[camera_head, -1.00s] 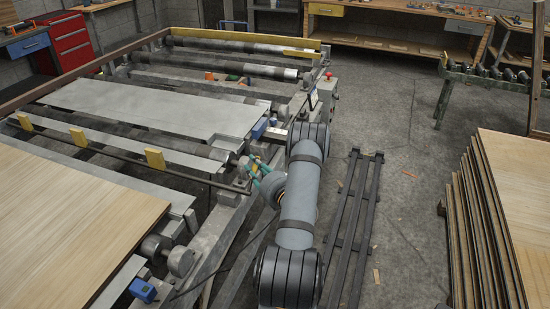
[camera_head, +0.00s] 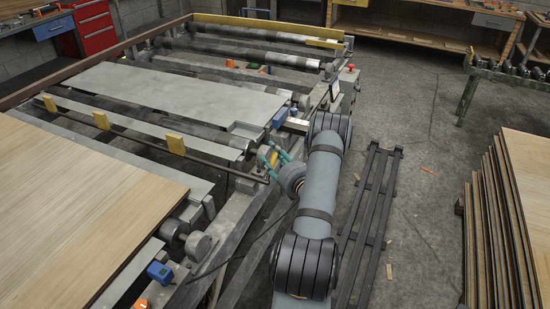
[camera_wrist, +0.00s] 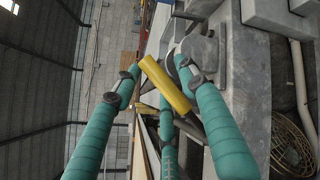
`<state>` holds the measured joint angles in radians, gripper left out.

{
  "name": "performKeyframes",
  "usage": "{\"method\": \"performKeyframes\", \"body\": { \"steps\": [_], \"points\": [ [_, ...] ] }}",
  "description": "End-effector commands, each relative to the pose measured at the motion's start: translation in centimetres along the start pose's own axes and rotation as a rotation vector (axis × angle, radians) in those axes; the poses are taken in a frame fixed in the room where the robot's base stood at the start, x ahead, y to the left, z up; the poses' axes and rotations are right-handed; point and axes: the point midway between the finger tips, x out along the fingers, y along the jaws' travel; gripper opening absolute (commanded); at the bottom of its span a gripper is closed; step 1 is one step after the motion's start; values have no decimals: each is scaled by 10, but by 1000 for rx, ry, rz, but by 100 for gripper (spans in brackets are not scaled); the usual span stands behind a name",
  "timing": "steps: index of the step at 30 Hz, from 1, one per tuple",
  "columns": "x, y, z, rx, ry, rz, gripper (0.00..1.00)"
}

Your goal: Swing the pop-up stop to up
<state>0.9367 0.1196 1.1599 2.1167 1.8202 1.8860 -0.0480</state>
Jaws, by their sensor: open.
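The pop-up stop is a dark rod (camera_head: 135,133) across the roller bed, carrying yellow blocks (camera_head: 175,143) that stand above it. A short yellow handle (camera_head: 267,157) shows near the rod's right end, by my gripper (camera_head: 274,155). In the wrist view my gripper (camera_wrist: 157,72) is open, with teal fingers spread around the yellow handle (camera_wrist: 165,83). The handle lies slanted between the fingertips. I cannot tell whether any finger touches it. In the head view the fingers partly hide the handle and its mount.
A veneer sheet (camera_head: 85,215) lies at the left, beside the rod. A grey plate (camera_head: 165,88) lies behind it. A blue box (camera_head: 160,272) sits on the near frame. A dark rack (camera_head: 370,215) and a board stack (camera_head: 500,220) stand at the right, with open floor between them.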

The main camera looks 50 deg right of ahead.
Motion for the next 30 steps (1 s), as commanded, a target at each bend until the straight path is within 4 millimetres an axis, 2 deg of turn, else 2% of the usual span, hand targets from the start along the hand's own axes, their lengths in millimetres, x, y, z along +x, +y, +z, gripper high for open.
{"method": "performKeyframes", "body": {
  "steps": [5,12,18,24,30],
  "points": [
    [-18,-2,1,3,-1,-6,42],
    [-69,-3,1,6,-2,-8,42],
    [-103,-2,0,3,-1,-5,42],
    [-118,0,0,1,0,-1,42],
    [-120,0,0,0,0,0,42]
  ]
}}
